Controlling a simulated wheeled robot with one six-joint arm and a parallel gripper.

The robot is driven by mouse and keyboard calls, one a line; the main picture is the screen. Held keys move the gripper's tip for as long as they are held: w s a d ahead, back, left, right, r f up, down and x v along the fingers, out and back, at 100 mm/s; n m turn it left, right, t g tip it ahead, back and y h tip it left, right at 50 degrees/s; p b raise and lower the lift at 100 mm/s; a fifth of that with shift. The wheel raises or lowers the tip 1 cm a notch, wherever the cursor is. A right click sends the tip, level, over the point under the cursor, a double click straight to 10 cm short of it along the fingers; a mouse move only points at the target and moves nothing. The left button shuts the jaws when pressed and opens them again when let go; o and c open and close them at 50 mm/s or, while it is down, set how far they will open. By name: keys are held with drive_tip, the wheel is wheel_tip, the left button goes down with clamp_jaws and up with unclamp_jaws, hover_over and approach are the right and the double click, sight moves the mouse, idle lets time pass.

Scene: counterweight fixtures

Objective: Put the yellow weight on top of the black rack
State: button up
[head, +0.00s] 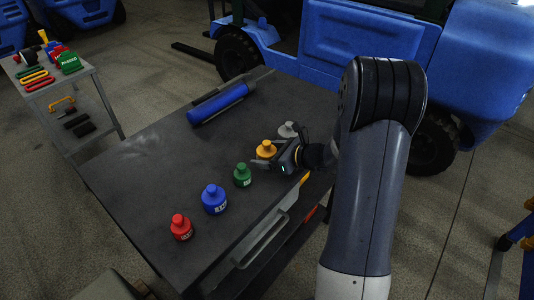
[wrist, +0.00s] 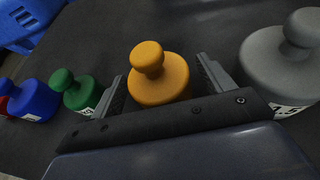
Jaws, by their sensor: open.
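The yellow weight (head: 265,149) stands upright on the dark tabletop, in the row of weights near the table's right edge. In the wrist view the yellow weight (wrist: 160,78) sits between the two fingers of my gripper (wrist: 163,90), with its round knob up. My gripper (head: 273,156) is open, low over the table, with a finger on each side of the weight. It does not hold the weight. I cannot clearly make out a black rack; a dark bar (head: 206,97) lies beside a blue cylinder on the table.
The green weight (head: 242,175) and the grey weight (head: 288,130) flank the yellow one. The blue weight (head: 214,199) and red weight (head: 181,227) stand nearer. The blue cylinder (head: 218,104) lies at the far side. The table's left middle is clear.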

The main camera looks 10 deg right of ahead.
drive_tip(key=v, duration=1.2)
drive_tip(key=shift+f, duration=0.15)
drive_tip(key=shift+w+a, duration=0.1)
drive_tip(key=x, duration=1.2)
drive_tip(key=shift+f, duration=0.2)
drive_tip(key=shift+r, duration=1.05)
drive_tip(key=shift+f, duration=0.15)
